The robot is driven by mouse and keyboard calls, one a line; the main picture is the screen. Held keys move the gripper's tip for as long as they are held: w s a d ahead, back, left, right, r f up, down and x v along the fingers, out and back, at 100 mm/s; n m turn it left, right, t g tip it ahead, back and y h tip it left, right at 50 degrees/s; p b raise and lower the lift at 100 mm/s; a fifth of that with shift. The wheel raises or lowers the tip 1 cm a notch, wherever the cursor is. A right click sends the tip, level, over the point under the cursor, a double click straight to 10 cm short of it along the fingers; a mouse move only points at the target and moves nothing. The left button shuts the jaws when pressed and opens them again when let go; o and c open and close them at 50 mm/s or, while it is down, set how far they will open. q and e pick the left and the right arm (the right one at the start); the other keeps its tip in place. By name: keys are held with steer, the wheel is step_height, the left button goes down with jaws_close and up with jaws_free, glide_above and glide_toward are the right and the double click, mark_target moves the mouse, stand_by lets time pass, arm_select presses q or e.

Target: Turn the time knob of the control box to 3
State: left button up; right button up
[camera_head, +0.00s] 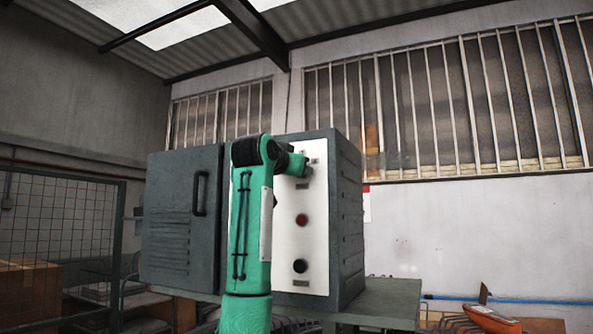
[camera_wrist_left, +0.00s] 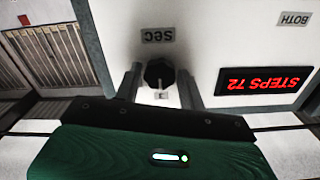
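The control box (camera_head: 345,215) is a dark grey cabinet with a white front panel (camera_head: 318,245), behind my green left arm in the head view. The black time knob (camera_wrist_left: 158,73) shows in the left wrist view below a SEC label (camera_wrist_left: 158,35), with a small light mark at its lower end. I cannot read its setting. My left gripper (camera_wrist_left: 160,88) is at the panel's upper part, its two dark fingers apart, one on each side of the knob. I cannot tell whether they touch it. In the head view my arm hides the knob. My right gripper is not in view.
The panel also has a red button (camera_head: 301,219) and a black round control (camera_head: 299,266). A grey door (camera_head: 180,220) with a handle stands left of my arm.

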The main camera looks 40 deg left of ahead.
arm_select(q)
steer(key=shift+o, duration=0.8)
steer(key=shift+f, duration=0.1)
steer(key=b+v, duration=0.7)
steer(key=v, duration=0.7)
steer(key=shift+w, duration=0.15)
